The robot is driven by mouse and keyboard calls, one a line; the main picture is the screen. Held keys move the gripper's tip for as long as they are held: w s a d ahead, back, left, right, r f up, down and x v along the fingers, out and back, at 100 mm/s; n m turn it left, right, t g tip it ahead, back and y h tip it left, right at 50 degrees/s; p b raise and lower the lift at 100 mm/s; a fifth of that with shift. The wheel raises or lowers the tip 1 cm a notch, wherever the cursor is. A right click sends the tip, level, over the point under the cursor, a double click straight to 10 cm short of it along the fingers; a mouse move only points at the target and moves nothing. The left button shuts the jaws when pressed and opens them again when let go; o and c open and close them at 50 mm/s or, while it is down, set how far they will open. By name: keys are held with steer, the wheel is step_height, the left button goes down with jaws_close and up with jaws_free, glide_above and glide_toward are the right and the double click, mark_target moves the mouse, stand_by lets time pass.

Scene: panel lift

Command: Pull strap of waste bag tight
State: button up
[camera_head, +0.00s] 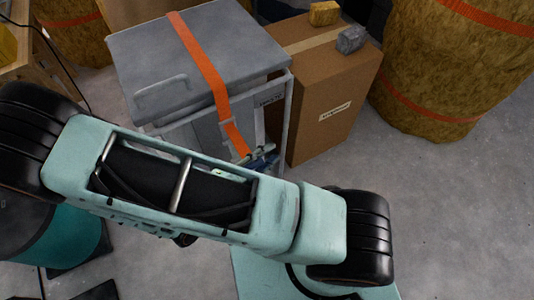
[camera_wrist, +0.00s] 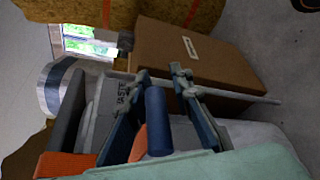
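A grey lidded waste container (camera_head: 190,58) stands in a pale frame in the head view, its label partly readable. An orange strap (camera_head: 201,62) runs over the lid and down the front side. It also shows in the wrist view (camera_wrist: 62,165). My gripper (camera_head: 260,154) is at the strap's lower end, in front of the container. In the wrist view my gripper (camera_wrist: 159,78) has its fingers apart, with a blue cylinder (camera_wrist: 157,122) between them and small gaps on both sides. Orange strap shows beside the cylinder. The waste bag itself is not clearly visible.
A cardboard box (camera_head: 325,95) stands right beside the container, with a yellow block (camera_head: 324,13) and a grey block (camera_head: 351,39) on top. A large strapped brown bale (camera_head: 440,70) is at the right. Bare floor (camera_head: 450,200) lies at the lower right.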

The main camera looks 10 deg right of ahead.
steer(key=v, duration=1.2)
steer(key=shift+w+r, duration=0.1)
